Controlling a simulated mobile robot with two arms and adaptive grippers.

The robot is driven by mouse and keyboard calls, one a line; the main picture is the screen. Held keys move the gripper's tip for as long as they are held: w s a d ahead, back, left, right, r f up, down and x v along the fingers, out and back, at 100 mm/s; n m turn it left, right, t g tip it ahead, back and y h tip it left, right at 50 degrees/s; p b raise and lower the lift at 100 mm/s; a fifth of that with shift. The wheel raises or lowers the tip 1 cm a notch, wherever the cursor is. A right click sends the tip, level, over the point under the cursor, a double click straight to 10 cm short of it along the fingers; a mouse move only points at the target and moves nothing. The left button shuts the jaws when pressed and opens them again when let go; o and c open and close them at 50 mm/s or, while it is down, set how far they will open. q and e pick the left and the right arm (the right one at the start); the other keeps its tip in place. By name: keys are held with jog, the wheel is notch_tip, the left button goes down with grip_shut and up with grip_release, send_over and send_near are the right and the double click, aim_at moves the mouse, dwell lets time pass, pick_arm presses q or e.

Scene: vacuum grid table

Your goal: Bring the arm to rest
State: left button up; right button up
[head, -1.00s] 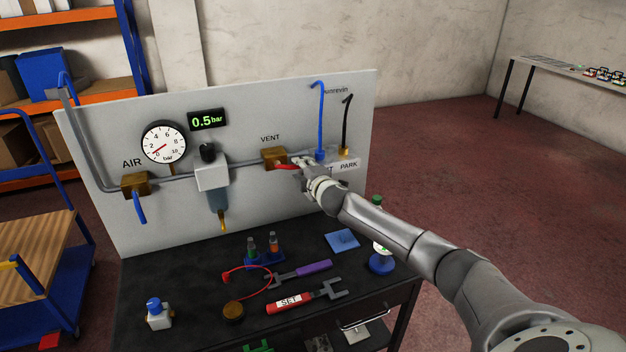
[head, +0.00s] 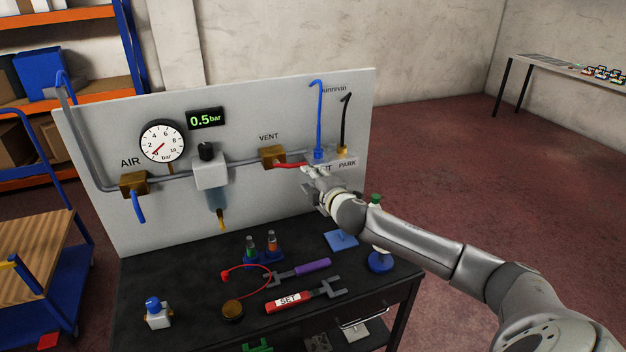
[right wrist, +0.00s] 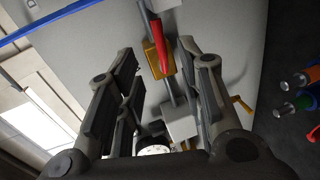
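My right gripper (head: 312,180) is in front of the panel, just below and right of the vent valve. In the right wrist view its fingers (right wrist: 160,95) are spread apart with nothing between them in its grip. The vent valve (head: 272,156) is a brass block with a red lever (head: 291,165) pointing right along the pipe. The red lever also shows in the right wrist view (right wrist: 160,48), beyond the fingers and apart from them. My left gripper is not in view.
The grey panel (head: 105,225) carries a gauge (head: 162,142), a 0.5 bar display (head: 206,118) and the air valve (head: 134,184). On the black table (head: 190,290) lie a purple-handled wrench (head: 312,268), a red SET tool (head: 290,300) and a blue pad (head: 341,240).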

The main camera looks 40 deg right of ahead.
dwell(0.3)
jog(key=s+a+f+m+g+y, duration=0.1)
jog(key=s+a+f+m+g, duration=0.45)
jog(key=s+a+f, duration=1)
jog(key=s+a+f+m+g+y, duration=0.1)
jog(key=s+a+f+m+g, duration=0.2)
jog(key=s, duration=1)
jog(key=s+a+f+m+g+y, duration=0.1)
jog(key=s+a+m+g, duration=0.3)
jog(key=s, duration=0.8)
notch_tip(320, 180, down, 28)
jog(key=s+a+b, duration=0.1)
jog(key=b, duration=0.3)
jog(key=s+d+f+g+b, duration=0.2)
jog(key=s+d+f+b, duration=0.1)
jog(key=s+f, duration=1.4)
notch_tip(320, 180, down, 4)
jog(key=shift+s+f, duration=0.2)
